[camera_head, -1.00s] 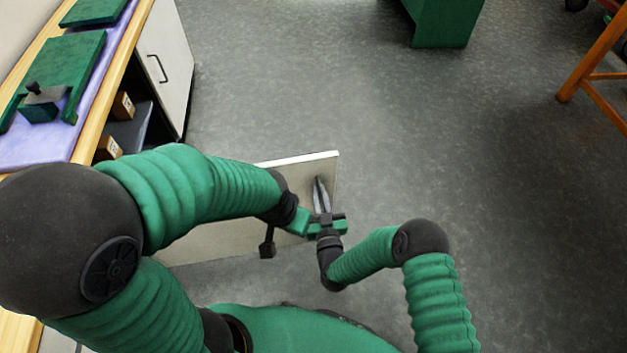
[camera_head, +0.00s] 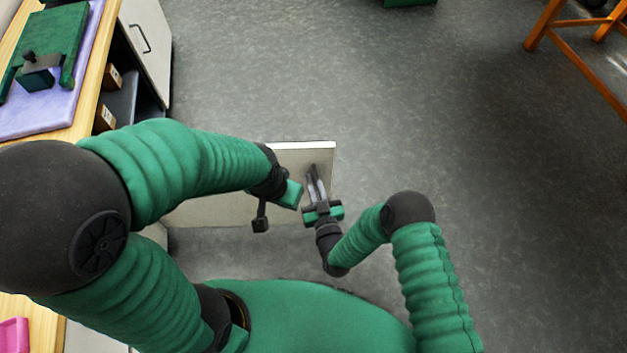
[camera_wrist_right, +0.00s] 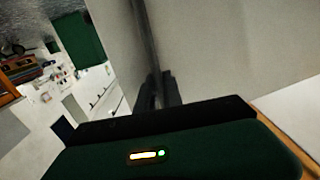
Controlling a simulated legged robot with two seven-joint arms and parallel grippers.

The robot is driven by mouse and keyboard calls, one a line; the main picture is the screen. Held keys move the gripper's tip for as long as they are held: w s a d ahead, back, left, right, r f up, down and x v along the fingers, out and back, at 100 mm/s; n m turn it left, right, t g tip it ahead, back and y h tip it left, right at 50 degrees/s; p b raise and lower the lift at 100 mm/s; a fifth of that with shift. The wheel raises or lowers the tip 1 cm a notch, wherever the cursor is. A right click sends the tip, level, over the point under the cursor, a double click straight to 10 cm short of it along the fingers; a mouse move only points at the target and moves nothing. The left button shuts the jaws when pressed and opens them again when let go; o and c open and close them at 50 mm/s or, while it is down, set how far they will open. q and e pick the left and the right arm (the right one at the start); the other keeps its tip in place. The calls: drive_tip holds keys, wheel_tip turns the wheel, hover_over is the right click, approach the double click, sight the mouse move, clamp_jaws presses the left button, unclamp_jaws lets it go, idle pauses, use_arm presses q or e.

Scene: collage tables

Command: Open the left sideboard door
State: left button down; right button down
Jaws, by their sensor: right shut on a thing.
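The left sideboard door (camera_head: 215,212) is a pale panel that stands open, swung well out from the sideboard (camera_head: 95,85). My arm covers part of it. My right gripper (camera_head: 314,172) is shut on the door's dark handle near the free edge. In the right wrist view the fingers (camera_wrist_right: 157,90) close around the long dark handle (camera_wrist_right: 146,35), with the pale door panel (camera_wrist_right: 225,50) behind. My left gripper (camera_head: 290,194) is beside the right one, in front of the door. Its fingers are not clear.
Purple cloth (camera_head: 45,112) and green pieces lie on the top. Small wooden boxes (camera_head: 105,117) sit inside. Open grey floor (camera_head: 400,120) lies ahead and right. An orange wooden stand (camera_head: 575,60) is far right.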

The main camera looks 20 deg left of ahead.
drive_tip(key=shift+d, duration=0.1)
drive_tip(key=c, duration=1.8)
unclamp_jaws()
drive_tip(key=p+v, duration=0.7)
drive_tip(key=v, duration=0.9)
drive_tip(key=shift+s+d, duration=0.2)
drive_tip(key=shift+s, duration=0.15)
